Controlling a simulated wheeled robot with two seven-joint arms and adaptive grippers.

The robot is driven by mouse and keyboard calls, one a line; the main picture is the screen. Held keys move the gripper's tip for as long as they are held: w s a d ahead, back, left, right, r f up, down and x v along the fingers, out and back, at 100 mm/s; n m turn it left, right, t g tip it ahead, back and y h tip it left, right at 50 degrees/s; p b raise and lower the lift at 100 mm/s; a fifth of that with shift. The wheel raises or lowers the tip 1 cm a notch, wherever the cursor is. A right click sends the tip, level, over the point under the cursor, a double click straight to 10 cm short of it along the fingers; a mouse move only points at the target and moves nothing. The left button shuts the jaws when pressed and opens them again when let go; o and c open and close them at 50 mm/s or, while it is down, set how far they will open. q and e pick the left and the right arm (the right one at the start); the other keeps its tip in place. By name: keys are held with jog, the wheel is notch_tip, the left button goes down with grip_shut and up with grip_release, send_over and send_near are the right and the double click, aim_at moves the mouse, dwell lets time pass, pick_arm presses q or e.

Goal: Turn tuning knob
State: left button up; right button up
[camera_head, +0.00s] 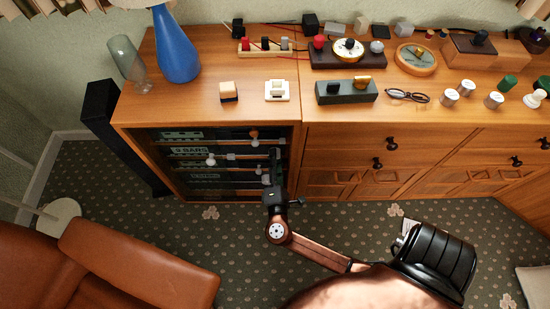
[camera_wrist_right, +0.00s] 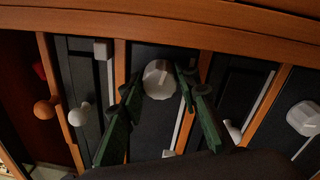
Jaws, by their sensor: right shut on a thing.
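A white round knob (camera_wrist_right: 160,79), which I take as the tuning knob, sits on a dark front panel in the right wrist view. The green fingers of my right gripper (camera_wrist_right: 158,85) are on either side of it, shut on it. In the head view my right gripper (camera_head: 276,165) reaches into the right side of the cabinet's open-fronted bay with dark radio-like units (camera_head: 190,150), and hides the knob there. My left gripper is not in view.
Other knobs show beside it: a white one (camera_wrist_right: 304,118) and a wooden one (camera_wrist_right: 45,110). The wooden cabinet top (camera_head: 200,105) holds a blue vase (camera_head: 176,45), switches and glasses (camera_head: 408,96). A brown leather seat (camera_head: 140,260) stands at lower left.

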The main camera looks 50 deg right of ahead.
jog(key=shift+f, duration=0.1)
jog(key=o, duration=0.9)
jog(key=shift+c, duration=0.2)
jog(key=v, duration=0.7)
jog(key=shift+s+a, duration=0.15)
jog(key=shift+a, duration=0.05)
